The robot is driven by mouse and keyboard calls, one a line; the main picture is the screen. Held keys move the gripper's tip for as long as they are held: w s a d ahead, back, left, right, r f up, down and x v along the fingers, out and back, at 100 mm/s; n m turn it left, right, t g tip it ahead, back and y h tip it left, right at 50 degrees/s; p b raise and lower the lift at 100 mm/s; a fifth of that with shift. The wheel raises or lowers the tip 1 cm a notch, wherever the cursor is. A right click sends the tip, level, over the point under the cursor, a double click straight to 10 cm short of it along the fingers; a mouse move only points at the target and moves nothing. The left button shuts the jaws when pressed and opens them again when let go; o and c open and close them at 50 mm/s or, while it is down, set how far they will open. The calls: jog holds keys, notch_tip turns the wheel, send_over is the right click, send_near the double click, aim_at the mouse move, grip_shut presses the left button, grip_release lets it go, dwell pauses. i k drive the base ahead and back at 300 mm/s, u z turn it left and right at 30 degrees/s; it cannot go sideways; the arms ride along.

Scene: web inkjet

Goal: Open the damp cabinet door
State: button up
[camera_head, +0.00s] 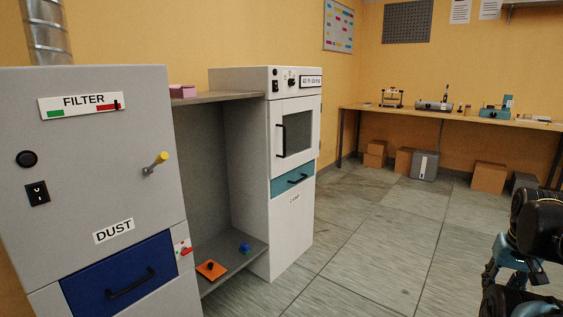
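The damp cabinet (292,225) is a tall white unit in the middle of the head view, with a small label on its lower front that seems to read DAMP. Its upper door (299,112) has a dark window and looks shut. A black vertical handle (280,141) is on the door's left side. Below it is a teal drawer front (280,183) with a black handle. My gripper (510,277) is at the lower right edge, well apart from the cabinet. It is partly cut off, and its fingertips do not show clearly.
A grey dust cabinet (90,170) with a blue drawer (105,285) stands at the near left. Open shelving (205,158) joins the two cabinets. A workbench (455,117) with devices stands along the back right, with boxes (489,177) beneath. The tiled floor (390,235) before the damp cabinet is clear.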

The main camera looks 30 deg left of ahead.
aim_at(278, 164)
jog(key=i, duration=1.05)
jog(key=u, duration=1.75)
